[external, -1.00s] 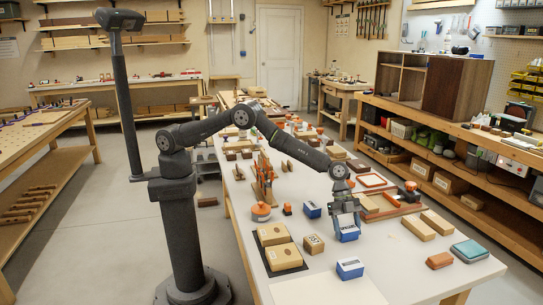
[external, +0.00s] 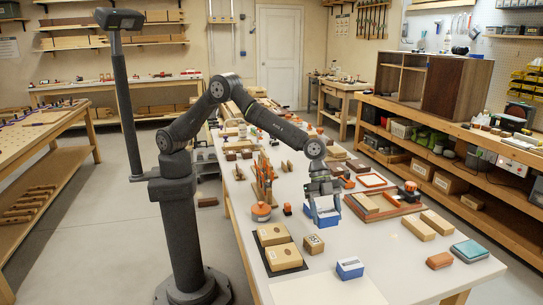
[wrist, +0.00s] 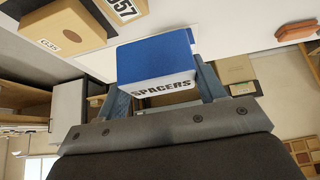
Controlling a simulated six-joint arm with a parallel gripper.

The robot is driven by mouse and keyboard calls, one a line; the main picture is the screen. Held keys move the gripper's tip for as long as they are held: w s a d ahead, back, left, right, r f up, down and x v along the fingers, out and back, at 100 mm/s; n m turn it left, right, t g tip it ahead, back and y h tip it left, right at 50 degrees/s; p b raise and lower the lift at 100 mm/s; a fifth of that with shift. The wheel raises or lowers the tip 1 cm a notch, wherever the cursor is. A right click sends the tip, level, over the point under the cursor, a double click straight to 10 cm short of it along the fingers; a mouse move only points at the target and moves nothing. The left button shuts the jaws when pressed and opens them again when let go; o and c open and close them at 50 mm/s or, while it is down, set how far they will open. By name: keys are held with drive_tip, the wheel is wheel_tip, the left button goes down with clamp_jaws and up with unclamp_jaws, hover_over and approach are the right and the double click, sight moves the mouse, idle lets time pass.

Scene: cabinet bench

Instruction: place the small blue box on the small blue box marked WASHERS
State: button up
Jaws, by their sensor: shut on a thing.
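My gripper (external: 323,200) is shut on a small blue box with a white label face. In the wrist view this box (wrist: 157,55) sits between the fingers (wrist: 160,95), and its label reads SPACERS. In the external view the held box (external: 326,219) is over the middle of the bench; I cannot tell its height above the top. Another small blue box (external: 349,268) with a white label stands nearer the front of the bench. Its lettering is too small to read. The place where a third blue box stood is mostly covered by my gripper and the held box.
Tan boxes on a dark mat (external: 300,264) and a small brown box (external: 313,245) stand to the left. A wooden tray (external: 385,209) is to the right of my gripper, with tan blocks (external: 436,221) beyond it. White bench top is clear between the front blue box and these blocks.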

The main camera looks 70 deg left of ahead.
drive_tip(key=s+d+r+n+t, duration=0.1)
drive_tip(key=s+d+r+n, duration=0.1)
drive_tip(key=s+d, duration=0.35)
drive_tip(key=s+d+r+n+t, duration=0.1)
drive_tip(key=s+d+r+n, duration=0.15)
drive_tip(key=d, duration=0.55)
hover_over(358, 268)
drive_tip(key=s+a, duration=0.1)
drive_tip(key=a, duration=0.1)
drive_tip(key=f, duration=0.6)
drive_tip(key=shift+a+f, duration=0.2)
drive_tip(key=shift+f, duration=2.05)
drive_tip(key=shift+f, duration=0.1)
drive_tip(key=o, duration=1)
drive_tip(key=shift+o, duration=0.2)
drive_tip(key=shift+s+a+r, duration=0.1)
drive_tip(key=shift+a+r, duration=0.15)
drive_tip(key=shift+r, duration=0.3)
drive_tip(key=v, duration=1.1)
drive_tip(key=shift+s+d, duration=0.25)
drive_tip(key=shift+f, duration=0.1)
